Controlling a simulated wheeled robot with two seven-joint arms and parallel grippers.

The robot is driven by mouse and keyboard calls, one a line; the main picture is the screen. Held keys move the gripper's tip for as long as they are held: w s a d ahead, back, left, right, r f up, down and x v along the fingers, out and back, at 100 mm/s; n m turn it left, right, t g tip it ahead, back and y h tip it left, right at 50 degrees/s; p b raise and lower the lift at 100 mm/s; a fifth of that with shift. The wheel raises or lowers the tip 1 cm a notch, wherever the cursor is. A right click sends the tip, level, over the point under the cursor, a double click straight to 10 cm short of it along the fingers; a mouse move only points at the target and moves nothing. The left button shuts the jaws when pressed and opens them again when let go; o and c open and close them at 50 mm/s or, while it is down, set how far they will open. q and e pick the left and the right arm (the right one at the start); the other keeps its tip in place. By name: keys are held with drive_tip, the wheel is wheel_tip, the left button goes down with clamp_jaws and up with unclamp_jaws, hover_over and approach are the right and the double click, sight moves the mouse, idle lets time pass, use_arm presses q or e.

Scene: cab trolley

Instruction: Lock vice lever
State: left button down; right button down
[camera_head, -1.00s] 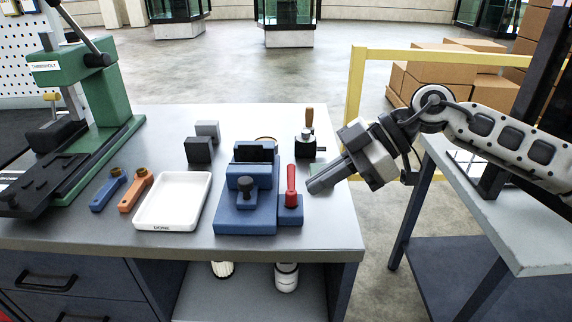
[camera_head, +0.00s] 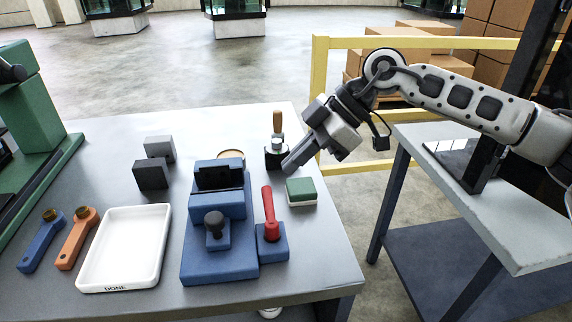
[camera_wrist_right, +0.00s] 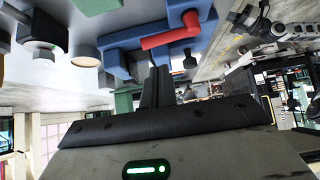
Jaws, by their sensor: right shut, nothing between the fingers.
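The blue vice (camera_head: 219,262) stands on the grey bench, with a dark round knob (camera_head: 215,229) at its front. The red vice lever (camera_head: 268,210) stands up from a small blue block (camera_head: 272,250) at the vice's right side. In the wrist view the red lever (camera_wrist_right: 170,38) lies across the top beside blue parts. My right gripper (camera_head: 291,165) is shut and empty, beyond and right of the lever's top, apart from it in the head view. Its shut fingers (camera_wrist_right: 158,75) show in the wrist view. My left gripper is not in view.
A white tray (camera_head: 108,286), orange wrench (camera_head: 76,240), blue wrench (camera_head: 41,242) and grey blocks (camera_head: 154,173) are left of the vice. A yellow rail (camera_head: 319,110) stands behind.

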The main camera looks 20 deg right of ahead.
sight(264, 197)
drive_tip(key=x, duration=0.8)
drive_tip(key=shift+a+f, duration=0.1)
drive_tip(key=shift+f, duration=0.05)
drive_tip(key=shift+p, duration=0.35)
